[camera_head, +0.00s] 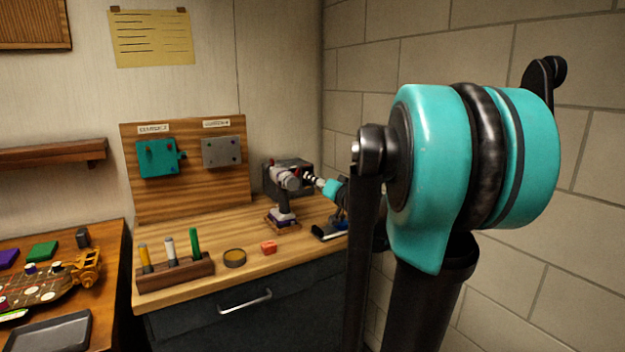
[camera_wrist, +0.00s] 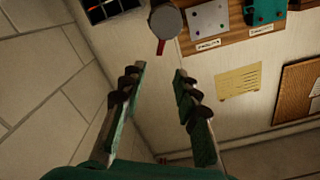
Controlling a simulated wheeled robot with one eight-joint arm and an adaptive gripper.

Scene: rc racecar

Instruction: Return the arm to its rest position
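My gripper shows in the wrist view (camera_wrist: 160,73) with its two dark-tipped teal fingers spread apart. Nothing is between them; the pale wall lies behind. A power drill (camera_head: 284,178) stands upright on the wooden workbench (camera_head: 215,276), left of my arm. A grey round thing with a red strip (camera_wrist: 165,22) shows beyond the fingertips in the wrist view, apart from them.
A wooden holder (camera_head: 175,273) with several coloured tools, a round tin (camera_head: 235,258) and a small orange block (camera_head: 268,247) sit on the workbench. A block wall (camera_head: 440,60) is close on the right. A car chassis (camera_head: 45,286) lies at left.

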